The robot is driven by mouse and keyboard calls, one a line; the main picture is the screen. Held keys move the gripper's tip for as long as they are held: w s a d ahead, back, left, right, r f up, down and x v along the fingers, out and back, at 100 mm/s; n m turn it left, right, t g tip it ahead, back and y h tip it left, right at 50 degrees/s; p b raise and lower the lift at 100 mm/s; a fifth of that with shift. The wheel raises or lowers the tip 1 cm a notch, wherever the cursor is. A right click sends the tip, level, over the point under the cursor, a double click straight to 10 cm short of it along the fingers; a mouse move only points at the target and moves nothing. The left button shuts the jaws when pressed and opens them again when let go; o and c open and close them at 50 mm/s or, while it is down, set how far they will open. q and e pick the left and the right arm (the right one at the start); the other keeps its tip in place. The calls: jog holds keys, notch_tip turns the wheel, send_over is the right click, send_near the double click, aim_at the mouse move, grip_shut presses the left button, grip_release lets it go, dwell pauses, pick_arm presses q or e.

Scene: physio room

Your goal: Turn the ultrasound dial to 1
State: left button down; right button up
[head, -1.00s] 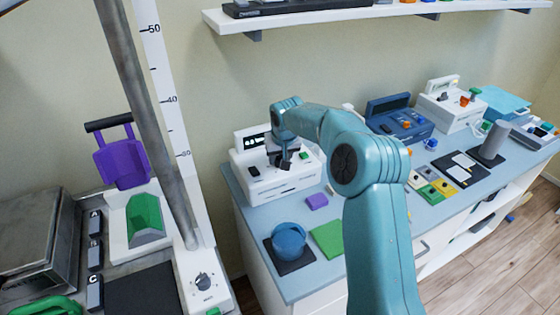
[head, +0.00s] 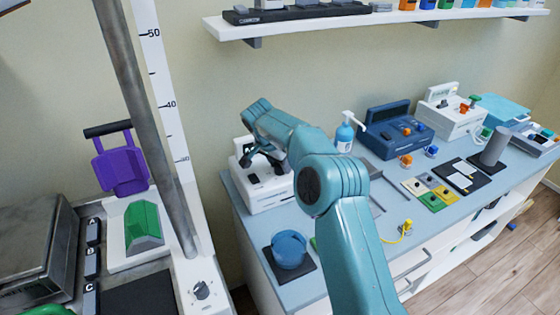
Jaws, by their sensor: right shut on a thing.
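The white machine with a small dark display (head: 268,194), which I take for the ultrasound unit, stands at the left end of the blue-grey counter. My right gripper (head: 263,163) is at its top front, with its fingers shut on a small part there, apparently the dial. The fingers and wrist cover the dial, so its pointer and numbers cannot be read. My right forearm also hides the machine's right side. My left gripper is not in view.
A blue round pot (head: 288,249) on a dark mat stands in front of the machine. A pump bottle (head: 344,136) and a dark blue device (head: 396,130) stand to the right. A wall shelf (head: 300,27) hangs above. A metal pole (head: 150,130) rises at the left.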

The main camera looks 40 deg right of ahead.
jog(key=shift+w+r+m+g+p, duration=0.1)
jog(key=shift+r+m+g+p, duration=0.2)
jog(key=shift+m+p, duration=0.5)
jog(key=shift+d+m, duration=0.1)
jog(key=shift+m, duration=0.2)
jog(key=o, duration=0.9)
jog(key=shift+o, duration=0.8)
jog(key=shift+f, duration=0.15)
